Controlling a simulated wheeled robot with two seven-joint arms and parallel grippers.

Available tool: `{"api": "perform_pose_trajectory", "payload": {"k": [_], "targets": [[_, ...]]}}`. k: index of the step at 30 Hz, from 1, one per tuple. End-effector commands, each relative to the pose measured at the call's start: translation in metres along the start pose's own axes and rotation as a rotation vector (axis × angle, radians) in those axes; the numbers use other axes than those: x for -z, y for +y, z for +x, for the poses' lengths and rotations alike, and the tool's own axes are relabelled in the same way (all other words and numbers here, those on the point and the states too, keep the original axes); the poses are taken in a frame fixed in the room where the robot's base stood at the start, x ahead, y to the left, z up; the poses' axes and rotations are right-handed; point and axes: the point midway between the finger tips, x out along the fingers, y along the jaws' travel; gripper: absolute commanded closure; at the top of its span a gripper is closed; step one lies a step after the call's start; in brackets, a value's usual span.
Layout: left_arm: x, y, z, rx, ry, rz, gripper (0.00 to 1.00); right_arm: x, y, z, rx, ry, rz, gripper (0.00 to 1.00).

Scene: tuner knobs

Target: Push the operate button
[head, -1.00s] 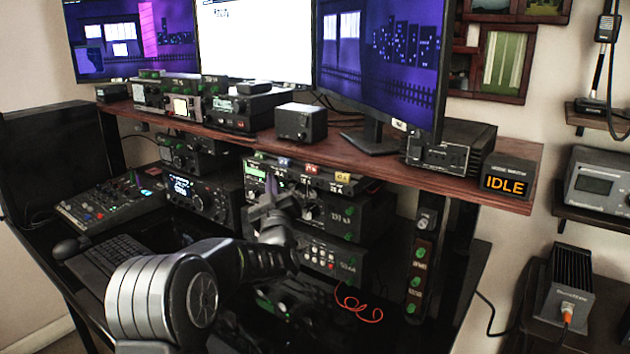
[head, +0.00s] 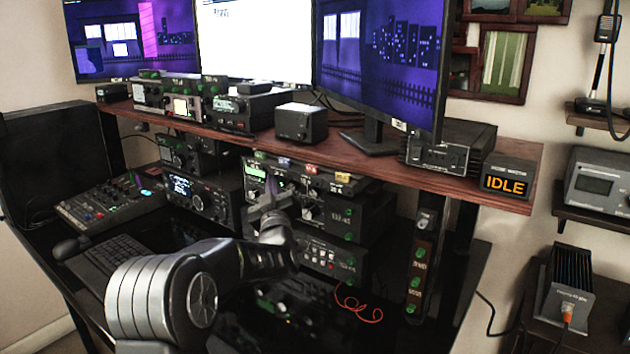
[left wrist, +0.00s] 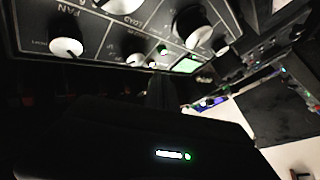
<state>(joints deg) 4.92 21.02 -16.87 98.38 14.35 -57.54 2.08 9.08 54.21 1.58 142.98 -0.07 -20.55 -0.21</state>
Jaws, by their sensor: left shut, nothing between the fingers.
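My left gripper (head: 270,196) is shut and empty in front of the upper unit (head: 340,216) of the equipment stack under the shelf. In the left wrist view its dark fingers (left wrist: 160,90) point up at a black panel (left wrist: 95,35) and end just below it. I cannot tell whether they touch it. The panel carries several white-and-black knobs, such as the fan knob (left wrist: 66,47), a small lit spot (left wrist: 152,64) and a green-lit rectangle (left wrist: 187,65). I cannot read any label as operate, so I cannot single out that button. My right gripper is not in view.
A wooden shelf (head: 465,186) with radios and monitors overhangs the stack. An orange IDLE display (head: 505,183) stands at its right end. A lower unit (head: 325,260) with several buttons sits beneath. A mixer (head: 110,205) and a keyboard (head: 108,262) lie to the left.

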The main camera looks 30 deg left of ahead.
Motion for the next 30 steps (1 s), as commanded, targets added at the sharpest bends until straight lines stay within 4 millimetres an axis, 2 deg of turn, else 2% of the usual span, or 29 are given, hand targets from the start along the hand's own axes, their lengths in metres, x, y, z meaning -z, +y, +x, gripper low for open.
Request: {"api": "perform_pose_trajectory", "payload": {"k": [30], "targets": [[-0.0044,0.0048,0.0064,0.000,0.000,0.000,1.00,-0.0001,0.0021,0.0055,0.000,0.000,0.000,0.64]]}}
